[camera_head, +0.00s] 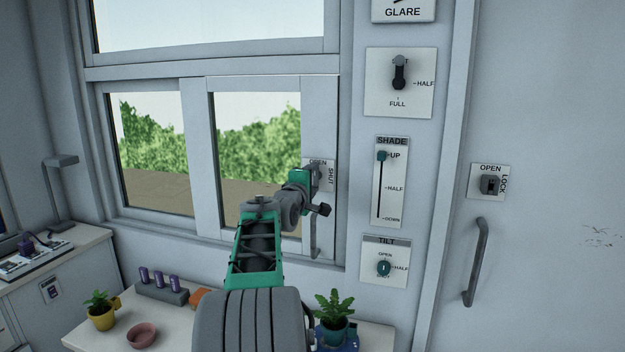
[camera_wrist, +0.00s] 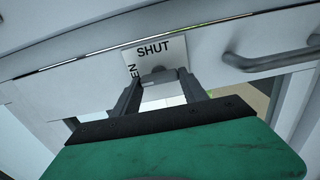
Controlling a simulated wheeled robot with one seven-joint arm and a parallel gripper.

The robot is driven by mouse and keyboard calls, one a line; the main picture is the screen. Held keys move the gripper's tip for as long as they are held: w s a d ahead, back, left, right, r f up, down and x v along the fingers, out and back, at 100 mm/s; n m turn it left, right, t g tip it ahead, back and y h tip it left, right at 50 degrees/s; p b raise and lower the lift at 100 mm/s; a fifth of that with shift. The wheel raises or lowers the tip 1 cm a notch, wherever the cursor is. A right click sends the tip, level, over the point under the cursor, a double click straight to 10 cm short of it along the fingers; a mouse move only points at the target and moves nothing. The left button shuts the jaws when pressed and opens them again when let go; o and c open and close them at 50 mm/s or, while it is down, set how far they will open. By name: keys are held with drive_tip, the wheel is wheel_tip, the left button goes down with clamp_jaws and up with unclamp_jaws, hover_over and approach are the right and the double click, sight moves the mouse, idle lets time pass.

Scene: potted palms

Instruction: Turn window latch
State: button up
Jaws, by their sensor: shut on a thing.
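The window latch is a small grey piece (camera_wrist: 158,74) on a white plate marked OPEN and SHUT (camera_wrist: 151,50). The plate (camera_head: 327,164) is on the right frame of the sliding window in the head view, partly hidden by my gripper (camera_head: 314,174). In the wrist view my gripper (camera_wrist: 160,80) has its two dark fingers on either side of the latch, shut on it. The fingers and the arm hide much of the latch, so I cannot tell which way it points.
A grey pull handle (camera_head: 314,238) is just below the latch. Shade (camera_head: 390,182) and tilt (camera_head: 386,260) controls are on the wall to the right, before a door with a lock (camera_head: 490,184). Potted plants, one in a yellow pot (camera_head: 102,316), stand on the counter below.

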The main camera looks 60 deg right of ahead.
idle(0.5)
drive_tip(key=o, duration=1.4)
drive_tip(key=a, duration=0.2)
drive_tip(key=a+b, duration=0.1)
drive_tip(key=a, duration=0.2)
drive_tip(key=s+a+b, duration=0.1)
drive_tip(key=a, duration=0.1)
drive_tip(key=shift+s+a, duration=0.1)
drive_tip(key=shift+a, duration=0.3)
